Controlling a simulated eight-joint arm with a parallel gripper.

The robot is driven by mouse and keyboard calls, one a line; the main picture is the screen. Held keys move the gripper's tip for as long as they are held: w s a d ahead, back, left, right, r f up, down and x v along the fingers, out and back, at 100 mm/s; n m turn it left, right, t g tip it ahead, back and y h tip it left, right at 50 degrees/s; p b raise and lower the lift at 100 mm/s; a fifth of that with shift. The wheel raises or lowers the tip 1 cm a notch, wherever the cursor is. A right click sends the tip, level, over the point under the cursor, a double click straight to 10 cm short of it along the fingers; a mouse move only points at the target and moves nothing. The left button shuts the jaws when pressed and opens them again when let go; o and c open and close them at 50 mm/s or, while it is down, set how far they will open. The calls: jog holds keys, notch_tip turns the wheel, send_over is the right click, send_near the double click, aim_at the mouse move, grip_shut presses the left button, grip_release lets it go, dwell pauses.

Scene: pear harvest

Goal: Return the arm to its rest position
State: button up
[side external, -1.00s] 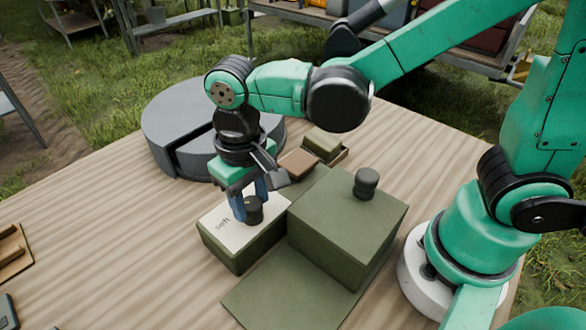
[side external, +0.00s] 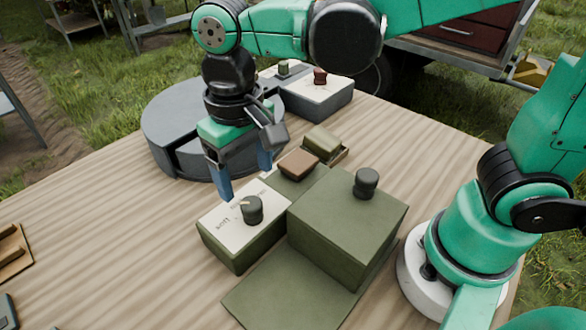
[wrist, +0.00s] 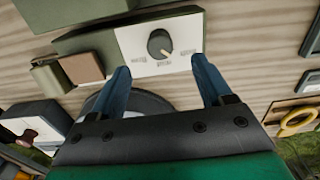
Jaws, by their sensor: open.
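My gripper (side external: 245,178) is open and empty, with its blue fingers spread above the near side of the grey round turntable. It hangs just behind and above a green box with a white top (side external: 228,216) that carries a dark knob (side external: 252,210). The fingers are apart from the knob. In the wrist view the gripper (wrist: 163,78) shows both fingertips spread, with the knob (wrist: 160,44) beyond them on the white face (wrist: 185,36). My arm reaches in from the upper right.
A larger green box with a black knob (side external: 345,225) stands beside the white-topped box. Brown (side external: 298,163) and olive (side external: 323,140) blocks sit behind. A grey box with a red knob (side external: 318,98) stands at the back, by the turntable (side external: 165,130).

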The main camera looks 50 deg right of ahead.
jog(key=shift+r, duration=0.2)
jog(key=shift+d, duration=0.15)
jog(key=d+t, duration=0.2)
jog(key=d, duration=0.2)
jog(key=d+t, duration=0.2)
jog(key=d, duration=0.3)
jog(key=d+t, duration=0.3)
jog(key=d, duration=0.1)
jog(key=shift+d+r, duration=0.1)
jog(key=shift+d, duration=0.1)
